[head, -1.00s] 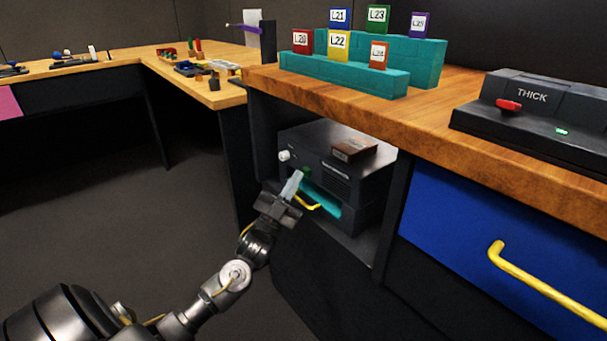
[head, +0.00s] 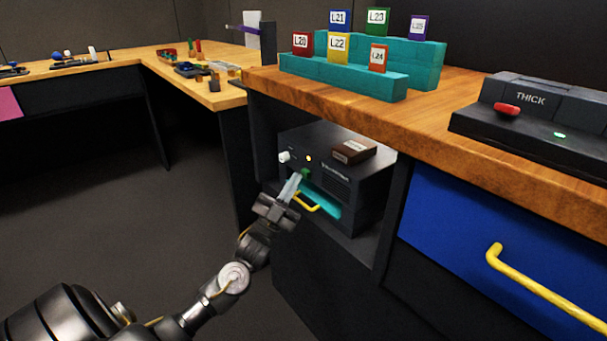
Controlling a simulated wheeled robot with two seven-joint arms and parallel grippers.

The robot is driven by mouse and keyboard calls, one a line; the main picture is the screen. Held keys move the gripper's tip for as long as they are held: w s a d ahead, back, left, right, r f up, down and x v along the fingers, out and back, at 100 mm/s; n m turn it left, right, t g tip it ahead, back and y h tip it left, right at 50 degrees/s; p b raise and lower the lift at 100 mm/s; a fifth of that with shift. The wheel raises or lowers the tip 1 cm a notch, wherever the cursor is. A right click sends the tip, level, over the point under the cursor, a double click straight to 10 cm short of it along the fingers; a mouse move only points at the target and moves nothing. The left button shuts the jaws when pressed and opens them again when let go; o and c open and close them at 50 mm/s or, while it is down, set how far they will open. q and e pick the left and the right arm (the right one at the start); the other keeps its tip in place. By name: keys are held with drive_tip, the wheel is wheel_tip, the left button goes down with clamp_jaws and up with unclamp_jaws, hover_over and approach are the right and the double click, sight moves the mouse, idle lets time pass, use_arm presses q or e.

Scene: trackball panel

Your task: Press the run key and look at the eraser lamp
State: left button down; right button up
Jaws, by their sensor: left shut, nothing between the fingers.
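The eraser (head: 345,175) is a dark box on the shelf under the wooden counter. Its front has a white knob (head: 284,156), a small lamp (head: 308,158) glowing amber, and a green key (head: 305,174), which I take to be the run key. My left gripper (head: 297,178) is shut and empty, its fingertips at the lower left of the green key. I cannot tell whether they touch it. A teal drawer with a yellow handle (head: 306,203) sits below the key. My right gripper is not in view.
A brown block (head: 354,151) lies on top of the eraser. Shelf walls stand close on both sides. Above, the counter (head: 440,108) carries teal racks (head: 345,77) with labelled blocks and a THICK device (head: 540,120). A blue drawer (head: 450,230) is at right.

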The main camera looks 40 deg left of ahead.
use_arm(q)
drive_tip(key=shift+s+a, duration=0.15)
drive_tip(key=shift+s, duration=0.25)
drive_tip(key=shift+s, duration=0.1)
drive_tip(key=s+p, duration=0.1)
drive_tip(key=s, duration=0.1)
drive_tip(key=s+a+p, duration=0.1)
drive_tip(key=s, duration=0.1)
drive_tip(key=shift+s+a, duration=0.2)
drive_tip(key=shift+s, duration=0.1)
idle(0.8)
